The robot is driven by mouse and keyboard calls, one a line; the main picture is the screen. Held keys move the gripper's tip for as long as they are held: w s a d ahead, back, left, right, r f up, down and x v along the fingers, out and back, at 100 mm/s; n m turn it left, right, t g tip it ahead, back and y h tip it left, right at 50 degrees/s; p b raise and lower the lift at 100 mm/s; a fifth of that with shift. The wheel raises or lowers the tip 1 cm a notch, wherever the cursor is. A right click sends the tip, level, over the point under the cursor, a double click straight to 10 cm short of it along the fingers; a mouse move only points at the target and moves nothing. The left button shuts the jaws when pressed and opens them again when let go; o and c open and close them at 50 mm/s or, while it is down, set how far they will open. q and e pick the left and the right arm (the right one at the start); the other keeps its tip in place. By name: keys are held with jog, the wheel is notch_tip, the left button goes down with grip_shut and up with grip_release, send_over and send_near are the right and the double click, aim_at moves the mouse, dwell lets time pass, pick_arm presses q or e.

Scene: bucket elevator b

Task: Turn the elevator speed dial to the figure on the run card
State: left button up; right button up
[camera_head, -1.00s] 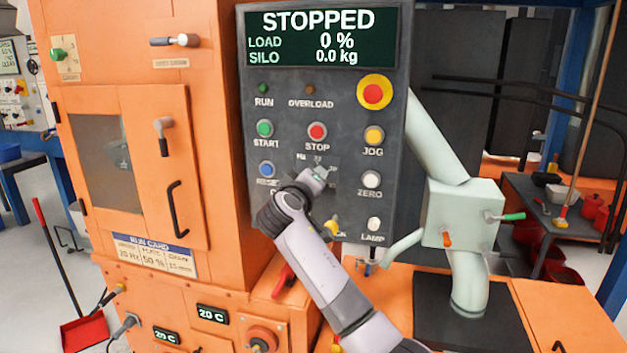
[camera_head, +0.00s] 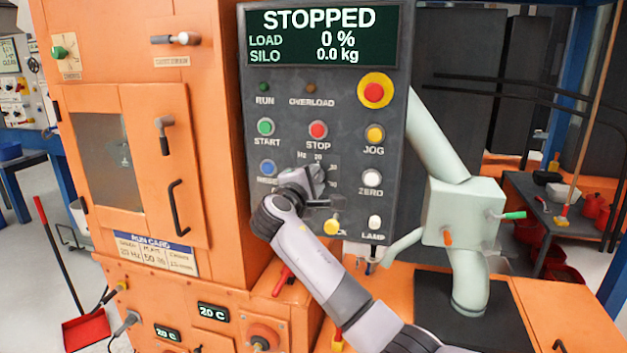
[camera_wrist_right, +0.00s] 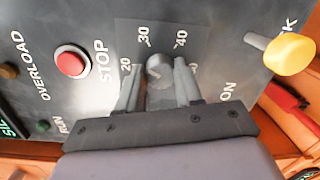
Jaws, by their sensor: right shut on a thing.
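The grey speed dial (camera_wrist_right: 160,68) sits on a dark scale plate in the right wrist view. Figures 20, 30 and 40 show around it, and a further figure is partly covered. My right gripper (camera_wrist_right: 159,84) is shut on the dial, one finger on each side. I cannot read the dial's pointer surely. In the head view the right gripper (camera_head: 316,178) covers the dial on the control panel (camera_head: 340,120). The run card (camera_head: 155,252) is on the orange housing at the left; its small print seems to show a Hz figure of 20. My left gripper is not in view.
The display (camera_head: 320,36) reads STOPPED, load 0 %, silo 0.0 kg. The STOP button (camera_head: 317,130) is above the dial, and a yellow knob (camera_head: 332,226) is below it. A pale pipe with a box (camera_head: 462,215) stands to the right.

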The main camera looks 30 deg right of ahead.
jog(key=n, duration=0.5)
jog(key=shift+f+n+h, duration=0.1)
jog(key=shift+n+h, duration=0.2)
dwell(0.4)
jog(key=o, duration=1)
jog(key=shift+o, duration=0.2)
jog(key=b+v, duration=0.1)
jog(key=v, duration=0.6)
